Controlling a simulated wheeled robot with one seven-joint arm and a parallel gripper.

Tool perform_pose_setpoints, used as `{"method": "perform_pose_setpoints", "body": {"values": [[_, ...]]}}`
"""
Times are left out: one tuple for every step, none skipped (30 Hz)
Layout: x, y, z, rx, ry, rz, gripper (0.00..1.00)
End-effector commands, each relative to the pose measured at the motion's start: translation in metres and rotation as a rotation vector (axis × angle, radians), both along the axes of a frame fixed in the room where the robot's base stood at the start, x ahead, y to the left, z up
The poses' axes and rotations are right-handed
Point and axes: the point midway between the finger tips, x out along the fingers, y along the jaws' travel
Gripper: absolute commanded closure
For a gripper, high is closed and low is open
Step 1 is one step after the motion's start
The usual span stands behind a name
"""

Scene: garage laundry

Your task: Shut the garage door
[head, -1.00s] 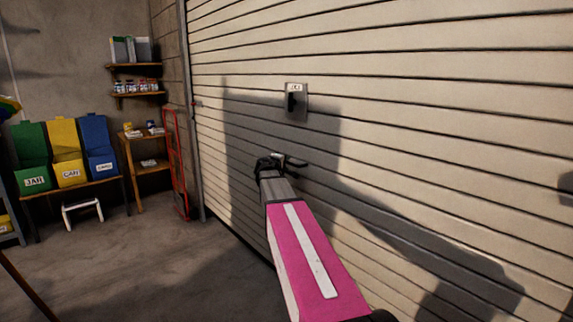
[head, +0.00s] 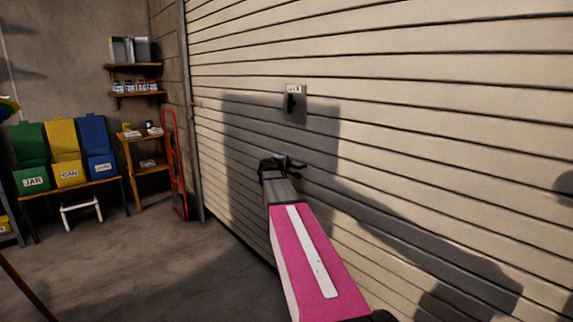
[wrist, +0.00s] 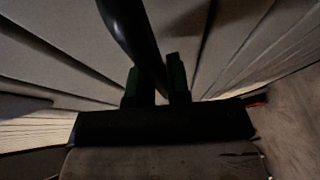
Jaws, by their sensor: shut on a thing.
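The garage door (head: 430,110) is a cream slatted door filling the right of the head view. Its lower slats reach down close to the floor; my arm hides part of the bottom edge. A dark handle (head: 297,165) sticks out from it below a grey lock plate (head: 296,104). My gripper (head: 282,164) is at this handle. In the wrist view my gripper (wrist: 155,85) is shut on the dark curved handle bar (wrist: 128,28), which runs between its two fingers. The slats show behind it.
Green, yellow (head: 68,172) and blue bins stand on a bench at the left, with a white stool (head: 80,211) below. A wooden shelf stand (head: 140,165) and a red hand truck (head: 174,165) stand by the door's left frame. The concrete floor (head: 130,260) ahead is clear.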

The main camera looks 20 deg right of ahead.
Motion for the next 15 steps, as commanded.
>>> {"method": "perform_pose_setpoints", "body": {"values": [[-0.001,0.0,-0.01,0.005,0.004,-0.002,1.0],[-0.001,0.0,-0.016,0.006,0.004,-0.002,1.0],[-0.001,0.0,-0.024,0.006,0.005,-0.002,1.0],[-0.001,0.0,-0.03,0.006,0.006,-0.001,1.0],[-0.001,0.0,-0.035,0.006,0.005,-0.002,1.0],[0.0,0.0,-0.043,0.007,0.006,-0.001,1.0],[0.0,0.0,-0.049,0.006,0.006,-0.001,1.0],[0.0,0.0,-0.055,0.006,0.005,-0.002,1.0],[0.0,0.0,-0.062,0.007,0.005,-0.001,1.0],[0.0,0.0,-0.068,0.006,0.005,-0.002,1.0],[0.0,0.0,-0.074,0.006,0.005,-0.002,1.0],[0.0,0.0,-0.081,0.007,0.005,-0.001,1.0],[0.0,0.0,-0.086,0.007,0.004,-0.001,1.0],[0.0,0.0,-0.092,0.006,0.005,-0.002,1.0],[0.0,0.0,-0.098,0.006,0.005,-0.002,1.0]]}}
